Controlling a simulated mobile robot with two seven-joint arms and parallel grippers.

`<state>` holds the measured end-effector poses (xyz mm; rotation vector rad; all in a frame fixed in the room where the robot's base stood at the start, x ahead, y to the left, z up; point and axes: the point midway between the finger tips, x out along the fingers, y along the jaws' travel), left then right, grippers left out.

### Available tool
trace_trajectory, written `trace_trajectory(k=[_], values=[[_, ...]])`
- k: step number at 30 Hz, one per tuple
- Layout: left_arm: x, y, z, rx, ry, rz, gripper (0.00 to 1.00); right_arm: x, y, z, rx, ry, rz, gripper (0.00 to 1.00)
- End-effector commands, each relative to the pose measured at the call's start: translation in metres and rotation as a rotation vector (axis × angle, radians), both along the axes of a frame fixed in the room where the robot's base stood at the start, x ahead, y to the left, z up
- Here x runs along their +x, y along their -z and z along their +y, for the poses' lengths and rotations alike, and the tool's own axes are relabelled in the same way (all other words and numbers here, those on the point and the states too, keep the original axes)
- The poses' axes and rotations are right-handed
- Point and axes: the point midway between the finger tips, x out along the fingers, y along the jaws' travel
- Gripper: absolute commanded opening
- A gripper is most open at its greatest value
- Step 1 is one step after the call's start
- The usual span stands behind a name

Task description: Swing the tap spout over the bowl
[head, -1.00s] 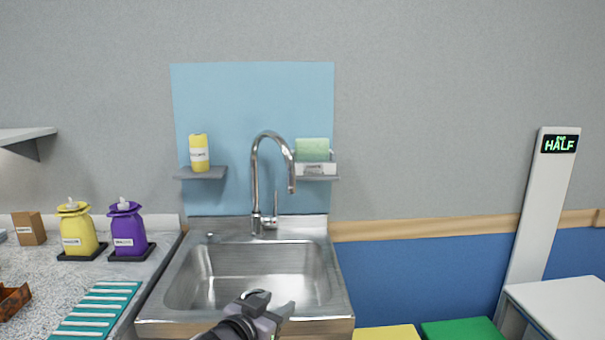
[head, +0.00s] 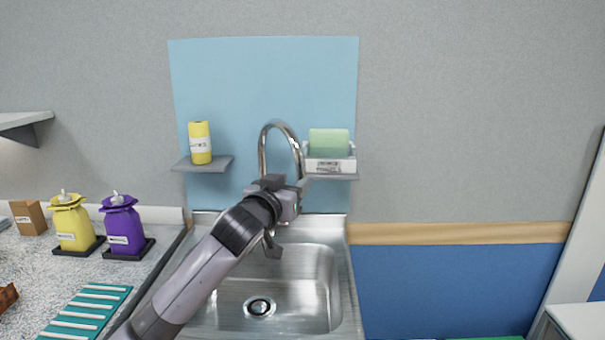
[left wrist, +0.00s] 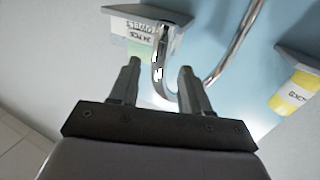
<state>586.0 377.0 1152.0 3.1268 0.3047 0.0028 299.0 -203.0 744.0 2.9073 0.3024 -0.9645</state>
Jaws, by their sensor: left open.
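The chrome tap (head: 280,125) stands at the back of the sink. Its arched spout (left wrist: 157,70) shows between my left gripper's fingers in the left wrist view. My left gripper (head: 297,188) is open in front of the spout's hanging end in the head view and hides much of the tap's lower part. In the left wrist view its two fingers (left wrist: 159,66) are spread, with one on each side of the spout; I cannot tell whether they touch it. The steel sink bowl (head: 318,285) lies below, partly hidden by my arm. My right gripper is not in view.
A shelf with a yellow bottle (head: 200,143) is left of the tap. A shelf with a white box and green sponge (head: 329,142) is close on the right. Yellow (head: 71,222) and purple (head: 122,226) dispensers stand on the left counter. The wall behind is close.

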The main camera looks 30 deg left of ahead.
Motion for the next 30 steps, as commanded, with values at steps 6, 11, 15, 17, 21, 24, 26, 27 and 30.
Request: trace_trajectory(k=[6,11,15,17,21,24,26,27,30], values=[[0.028,-0.002,0.005,-0.001,0.0,0.0,0.47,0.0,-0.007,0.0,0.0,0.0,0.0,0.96],[0.042,-0.001,0.008,-0.001,0.0,0.001,0.47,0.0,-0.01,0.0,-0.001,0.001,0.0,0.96],[0.049,0.0,0.009,0.0,0.001,0.001,0.47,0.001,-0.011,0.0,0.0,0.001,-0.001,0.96],[0.05,0.0,0.009,0.0,0.001,0.0,0.47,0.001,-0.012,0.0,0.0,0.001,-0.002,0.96],[0.051,0.0,0.009,0.0,0.001,0.0,0.47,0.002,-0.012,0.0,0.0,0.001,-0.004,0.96],[0.051,0.0,0.009,0.0,0.001,0.0,0.47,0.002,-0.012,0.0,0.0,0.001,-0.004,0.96],[0.051,0.0,0.009,0.0,0.001,0.0,0.44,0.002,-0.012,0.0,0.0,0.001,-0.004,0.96],[0.051,0.0,0.009,0.0,0.001,0.0,0.31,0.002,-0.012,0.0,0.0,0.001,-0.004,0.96],[0.051,0.0,0.009,0.0,0.001,0.0,0.0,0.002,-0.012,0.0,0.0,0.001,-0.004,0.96]])
